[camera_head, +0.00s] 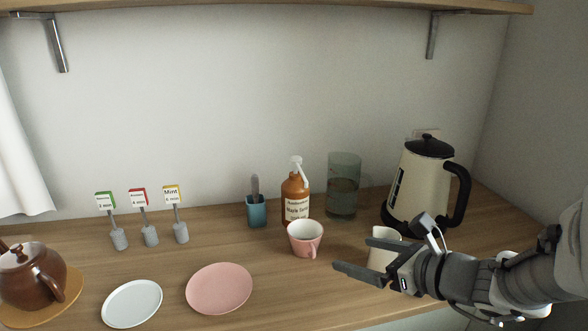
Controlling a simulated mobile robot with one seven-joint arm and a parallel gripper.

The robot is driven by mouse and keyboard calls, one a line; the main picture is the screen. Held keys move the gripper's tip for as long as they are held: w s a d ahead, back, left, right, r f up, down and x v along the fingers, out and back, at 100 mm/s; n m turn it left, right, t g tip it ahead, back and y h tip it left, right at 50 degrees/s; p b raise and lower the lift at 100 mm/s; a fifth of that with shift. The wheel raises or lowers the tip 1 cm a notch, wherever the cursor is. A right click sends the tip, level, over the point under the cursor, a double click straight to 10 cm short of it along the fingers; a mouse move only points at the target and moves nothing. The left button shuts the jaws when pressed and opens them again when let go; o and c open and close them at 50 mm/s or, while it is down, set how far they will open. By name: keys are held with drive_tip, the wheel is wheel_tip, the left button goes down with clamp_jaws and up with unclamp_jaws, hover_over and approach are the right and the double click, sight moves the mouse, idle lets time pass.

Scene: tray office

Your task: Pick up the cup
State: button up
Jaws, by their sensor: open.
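A pink cup (304,240) stands upright on the wooden counter in front of the orange pump bottle, its handle toward the lower right. A second, cream-coloured cup (383,253) stands to its right and is partly hidden behind my gripper. My gripper (352,254) comes in from the right, with its fingers spread and pointing left. It is open and empty. In this view the fingers overlap the cream cup's near side; I cannot tell whether they touch it.
A kettle (422,190), a glass of water (342,190), the pump bottle (295,203) and a blue holder (257,211) stand behind. A pink plate (219,288), a white plate (132,303), a brown teapot (32,275) and three label stands (149,234) are to the left.

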sight(316, 242)
drive_tip(key=shift+m, duration=0.3)
drive_tip(key=b+x, duration=0.1)
drive_tip(key=x, duration=0.5)
drive_tip(key=b+x, duration=0.1)
drive_tip(key=x, duration=0.5)
drive_tip(key=shift+w+d+f, duration=0.2)
drive_tip(key=shift+w+d, duration=0.05)
drive_tip(key=shift+w, duration=0.1)
drive_tip(key=x, duration=0.2)
drive_tip(key=b+x, duration=0.1)
drive_tip(key=x, duration=0.1)
drive_tip(key=shift+w+d+f+b, duration=0.1)
drive_tip(key=shift+w+f+b, duration=0.1)
drive_tip(key=shift+f+b, duration=0.15)
drive_tip(key=shift+w, duration=0.3)
drive_tip(key=c, duration=1.2)
